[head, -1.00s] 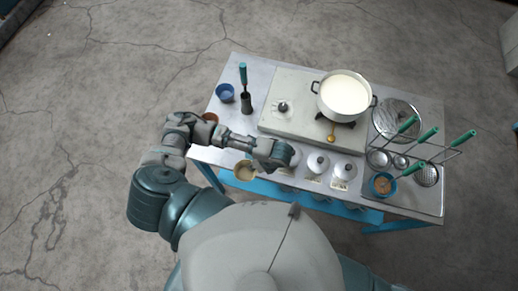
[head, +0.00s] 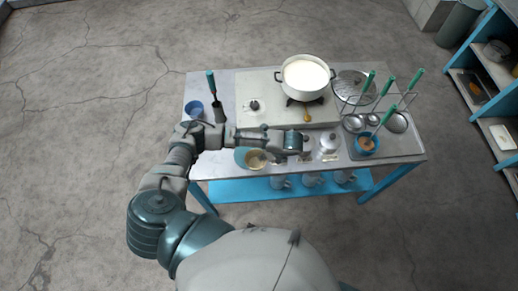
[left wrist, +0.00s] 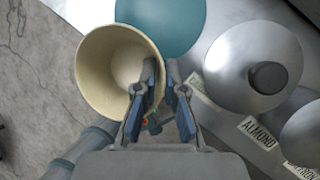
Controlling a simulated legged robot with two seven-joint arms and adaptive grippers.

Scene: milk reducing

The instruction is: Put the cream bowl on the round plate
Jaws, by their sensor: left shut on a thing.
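The cream bowl (head: 257,160) is near the front edge of the table, at the left gripper's fingers. In the left wrist view the bowl (left wrist: 92,72) is tilted toward the camera, its empty inside showing. My left gripper (left wrist: 165,82) is shut on the bowl's right rim; in the head view the gripper (head: 272,152) is partly hidden by its own wrist. The round teal plate (left wrist: 165,22) lies on the table behind the bowl, partly covered by it; its edge shows in the head view (head: 241,157). Contact between bowl and plate cannot be told. My right gripper is out of view.
Lidded metal canisters (left wrist: 252,68), one labelled ALMOND, stand right of the gripper. A stove (head: 262,90) with a milk pot (head: 306,78) stands behind. A blue cup (head: 194,109) is at the left. A utensil rack with green handles (head: 388,85) is at the right.

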